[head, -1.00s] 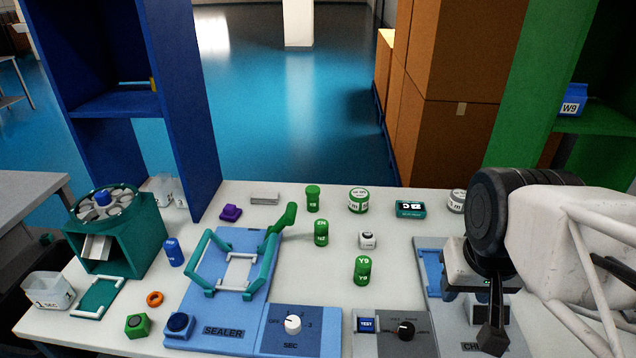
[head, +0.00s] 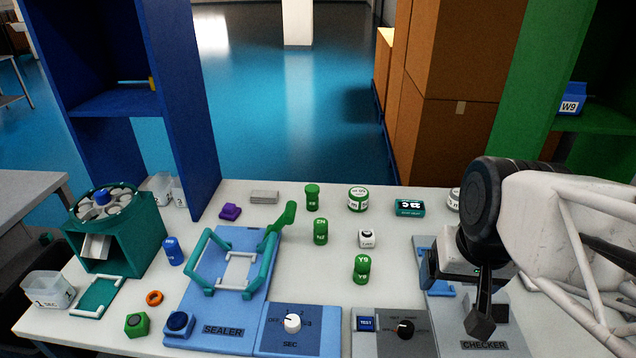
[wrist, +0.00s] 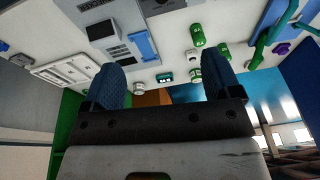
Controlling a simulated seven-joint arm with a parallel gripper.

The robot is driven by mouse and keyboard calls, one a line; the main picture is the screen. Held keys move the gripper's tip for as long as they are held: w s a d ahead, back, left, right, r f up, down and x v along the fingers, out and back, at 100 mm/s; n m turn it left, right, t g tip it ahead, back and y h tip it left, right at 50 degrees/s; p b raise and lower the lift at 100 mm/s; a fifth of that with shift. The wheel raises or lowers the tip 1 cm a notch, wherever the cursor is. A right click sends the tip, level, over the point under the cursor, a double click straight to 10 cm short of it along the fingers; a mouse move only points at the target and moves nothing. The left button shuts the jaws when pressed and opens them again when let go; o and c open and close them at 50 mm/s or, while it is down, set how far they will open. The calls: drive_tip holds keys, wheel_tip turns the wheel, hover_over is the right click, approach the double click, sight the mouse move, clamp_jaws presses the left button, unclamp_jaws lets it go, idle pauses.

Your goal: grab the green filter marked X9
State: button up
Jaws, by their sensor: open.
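Several green filters stand upright on the white table in the head view. The near one (head: 362,269) is marked Y9. A middle one (head: 320,231) has a label I read only roughly, starting with Z. The far one (head: 312,197) has a label too small to read surely, so I cannot confirm X9. My gripper (head: 480,322) hangs over the checker at the right, apart from the filters. In the wrist view its two blue fingers (wrist: 162,82) are spread with nothing between them, and a green filter (wrist: 197,36) shows beyond them.
The blue sealer (head: 222,318) with its teal frame and raised green handle lies left of the filters. A green shelf (head: 525,90) rises at right.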

drive_tip(key=w+a+f+m+y, duration=0.2)
drive_tip(key=w+a+m+y, duration=0.15)
drive_tip(key=w+a, duration=0.45)
drive_tip(key=w+a+f+m+y, duration=0.25)
drive_tip(key=w+m, duration=0.25)
drive_tip(key=w, duration=0.7)
drive_tip(key=w+a+f+m+y, duration=0.1)
drive_tip(key=w+a+m+y, duration=0.25)
drive_tip(key=w+a, duration=0.4)
drive_tip(key=m+t, duration=0.6)
drive_tip(key=m, duration=0.7)
approach(312, 189)
drive_tip(key=x, duration=0.3)
drive_tip(key=shift+d, duration=0.15)
drive_tip(key=shift+x, duration=1.35)
drive_tip(key=shift+w, duration=0.1)
